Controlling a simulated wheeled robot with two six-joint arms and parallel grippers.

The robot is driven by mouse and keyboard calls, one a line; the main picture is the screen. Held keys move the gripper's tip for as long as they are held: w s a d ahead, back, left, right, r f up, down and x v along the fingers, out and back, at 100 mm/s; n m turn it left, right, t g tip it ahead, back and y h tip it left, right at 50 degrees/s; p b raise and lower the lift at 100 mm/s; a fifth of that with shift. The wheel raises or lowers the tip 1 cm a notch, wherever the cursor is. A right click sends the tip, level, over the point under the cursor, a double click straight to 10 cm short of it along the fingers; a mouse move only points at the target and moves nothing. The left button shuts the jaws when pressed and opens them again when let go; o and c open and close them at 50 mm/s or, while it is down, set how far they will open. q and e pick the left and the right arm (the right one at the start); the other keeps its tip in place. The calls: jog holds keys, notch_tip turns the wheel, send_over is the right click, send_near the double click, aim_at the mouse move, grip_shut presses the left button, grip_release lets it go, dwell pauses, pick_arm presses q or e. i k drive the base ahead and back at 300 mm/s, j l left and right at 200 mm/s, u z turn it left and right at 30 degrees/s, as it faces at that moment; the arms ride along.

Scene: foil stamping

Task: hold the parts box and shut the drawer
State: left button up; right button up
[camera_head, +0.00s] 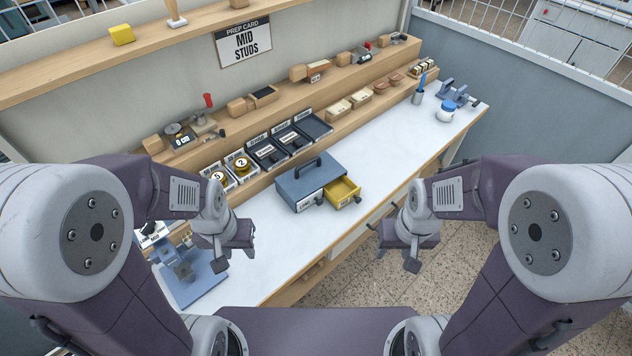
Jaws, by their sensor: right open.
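The blue-grey parts box (307,178) stands on the white bench top, with a dark carrying handle on its lid. Its yellow drawer (344,191) is pulled out at the right side, with a dark knob on its front. My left gripper (232,254) is to the left of the box and apart from it; its finger gap is not clear. My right gripper (393,246) is open and empty, to the right of and nearer than the drawer, around the bench's front edge. Neither gripper touches the box or drawer.
A blue-grey press (190,270) stands at the near left. The bench top (385,139) right of the box is clear.

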aim_at(341, 191)
jog(key=i+l+u, duration=0.1)
jog(key=l+u, duration=0.35)
jog(key=l, duration=0.2)
jog(key=l+u, duration=0.5)
jog(key=l, duration=0.2)
jog(key=k+l+u, duration=0.1)
jog(key=l+u, duration=0.35)
jog(key=l, duration=0.25)
